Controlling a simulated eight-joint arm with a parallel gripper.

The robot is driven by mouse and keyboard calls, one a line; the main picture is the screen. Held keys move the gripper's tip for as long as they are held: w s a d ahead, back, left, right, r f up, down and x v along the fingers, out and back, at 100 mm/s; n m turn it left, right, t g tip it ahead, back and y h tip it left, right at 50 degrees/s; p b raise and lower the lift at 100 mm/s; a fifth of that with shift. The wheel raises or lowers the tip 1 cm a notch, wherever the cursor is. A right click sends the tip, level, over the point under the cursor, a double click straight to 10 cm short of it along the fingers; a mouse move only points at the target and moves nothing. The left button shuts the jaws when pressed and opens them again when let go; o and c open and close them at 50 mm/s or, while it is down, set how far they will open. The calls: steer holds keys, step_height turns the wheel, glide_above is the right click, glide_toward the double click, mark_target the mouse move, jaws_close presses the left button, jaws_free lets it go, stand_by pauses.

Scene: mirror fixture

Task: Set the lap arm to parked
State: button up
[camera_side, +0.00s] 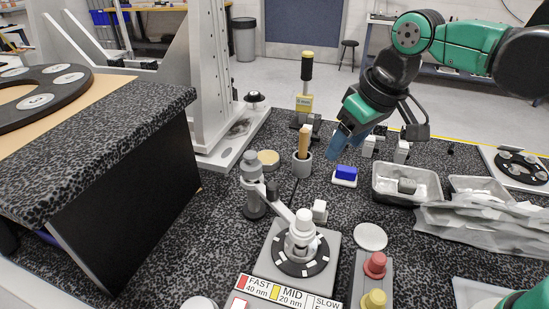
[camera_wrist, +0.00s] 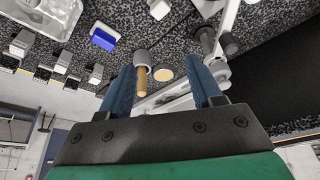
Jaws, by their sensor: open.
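The lap arm (camera_side: 275,200) is a pale bar on a grey upright post (camera_side: 253,185). In the side view it reaches from the post to the right and forward, its outer end over the round dark lap (camera_side: 295,262) with white marks. A white knob-like piece (camera_side: 303,222) stands at that end. My gripper (camera_side: 336,150), with blue fingers, hangs behind and to the right of the post, apart from the lap arm. In the wrist view its two fingers (camera_wrist: 162,72) are spread with nothing held. The grey post (camera_wrist: 206,40) shows beyond the right fingertip.
A wooden handle (camera_side: 303,140) stands in a grey cup (camera_side: 302,165) near my fingers. A blue block (camera_side: 346,172) sits to their right. A yellow-based post (camera_side: 306,100) stands behind. Grey trays (camera_side: 390,197) are at right, red (camera_side: 375,265) and yellow (camera_side: 374,299) buttons in front.

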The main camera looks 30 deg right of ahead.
mark_target(273, 184)
steer(key=w+a+g, duration=0.1)
steer(key=a, duration=0.2)
steer(key=w+a+f+n+g, duration=0.1)
steer(key=a, duration=0.2)
steer(key=w+a+n+g, duration=0.1)
steer(key=a, duration=0.3)
steer(key=shift+w+f+g+h, duration=0.2)
steer(key=shift+w+g+h, duration=0.1)
steer(key=shift+h, duration=0.1)
steer(key=shift+a+f+n, duration=0.2)
steer(key=shift+n, duration=0.1)
steer(key=shift+f, duration=2.75)
jaws_close()
